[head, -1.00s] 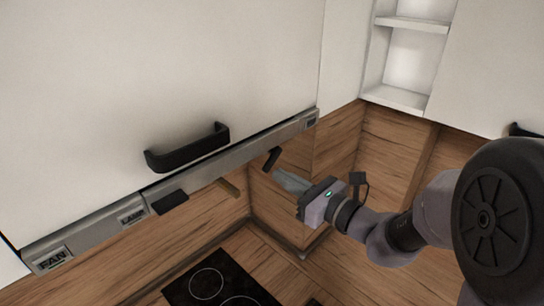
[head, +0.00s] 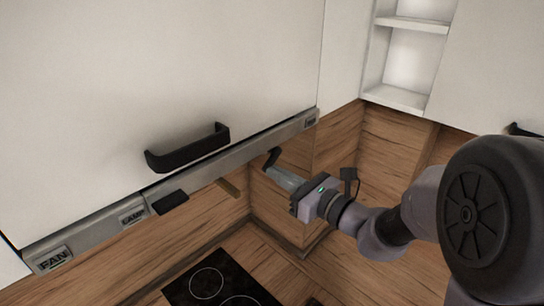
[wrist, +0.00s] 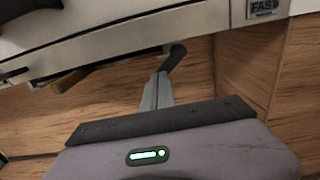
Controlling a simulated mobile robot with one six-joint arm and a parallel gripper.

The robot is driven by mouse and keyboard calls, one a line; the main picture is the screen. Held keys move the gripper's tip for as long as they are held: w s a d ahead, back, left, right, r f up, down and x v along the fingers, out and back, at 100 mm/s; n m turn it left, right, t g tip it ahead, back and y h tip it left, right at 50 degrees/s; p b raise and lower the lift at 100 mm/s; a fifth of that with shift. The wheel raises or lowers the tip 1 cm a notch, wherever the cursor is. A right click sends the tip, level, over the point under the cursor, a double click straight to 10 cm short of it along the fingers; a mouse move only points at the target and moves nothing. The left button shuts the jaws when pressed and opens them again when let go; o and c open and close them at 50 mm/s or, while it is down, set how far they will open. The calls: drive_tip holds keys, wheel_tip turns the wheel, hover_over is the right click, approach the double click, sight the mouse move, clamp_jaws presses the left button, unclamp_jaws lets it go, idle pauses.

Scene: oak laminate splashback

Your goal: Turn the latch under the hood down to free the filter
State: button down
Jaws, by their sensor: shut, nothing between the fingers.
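The latch, a short dark lever (head: 271,159), hangs slanting below the hood's front strip near its right end. In the wrist view the lever (wrist: 176,57) shows just beyond my fingertips, leaning down to the left. My gripper (head: 270,171) comes from the right with its grey fingers shut and empty. In the wrist view its fingertips (wrist: 159,77) are at the lever's lower end. I cannot tell whether they touch it. The filter cannot be made out under the hood.
The hood's grey strip (head: 228,158) carries FAN (head: 53,260) and LAMP (head: 132,215) buttons and a dark block (head: 170,202). A brownish tab (head: 228,188) hangs below it. A black handle (head: 188,150) juts from the cabinet above. The hob (head: 222,285) lies below.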

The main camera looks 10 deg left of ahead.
drive_tip(key=shift+f, duration=0.15)
drive_tip(key=shift+w+d+f+b, duration=0.2)
drive_tip(key=shift+w+d+b, duration=0.05)
drive_tip(key=shift+w+b, duration=0.1)
idle(0.4)
drive_tip(key=shift+w+d+f+b, duration=0.2)
drive_tip(key=shift+w+b, duration=0.05)
drive_tip(key=shift+b, duration=0.05)
drive_tip(key=shift+w, duration=0.1)
drive_tip(key=shift+w+d+f, duration=0.2)
drive_tip(key=shift+w+d, duration=0.05)
drive_tip(key=shift+d, duration=0.05)
idle(0.3)
drive_tip(key=shift+w, duration=0.1)
